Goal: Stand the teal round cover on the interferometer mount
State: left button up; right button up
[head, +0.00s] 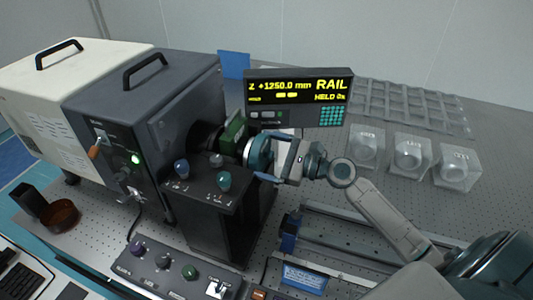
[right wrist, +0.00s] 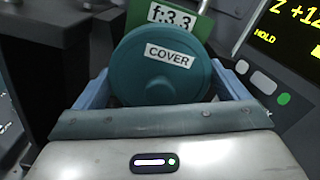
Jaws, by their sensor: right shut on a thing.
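The teal round cover (right wrist: 160,68), labelled COVER, is held upright between the two light blue fingers of my right gripper (head: 273,160). In the head view the cover (head: 258,154) shows edge-on, at the gripper's left. My right gripper is shut on it, and its fingers also show in the right wrist view (right wrist: 160,95). Just beyond the cover is a green plate (head: 233,131), labelled f:3.3 in the right wrist view (right wrist: 185,22), on the dark interferometer front. I cannot tell whether the cover touches the mount there. My left gripper is not in view.
A dark instrument box (head: 150,100) stands at left. A black knob stand (head: 205,190) is close in front of the cover. A display (head: 298,98) reading RAIL stands behind. Clear cases (head: 409,153) sit at right. A rail (head: 350,240) lies in front.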

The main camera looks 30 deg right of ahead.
jog(key=shift+f+b, duration=0.3)
jog(key=shift+f, duration=0.15)
dwell(0.4)
jog(key=o, duration=0.7)
jog(key=shift+o, duration=0.2)
jog(key=shift+d, duration=0.1)
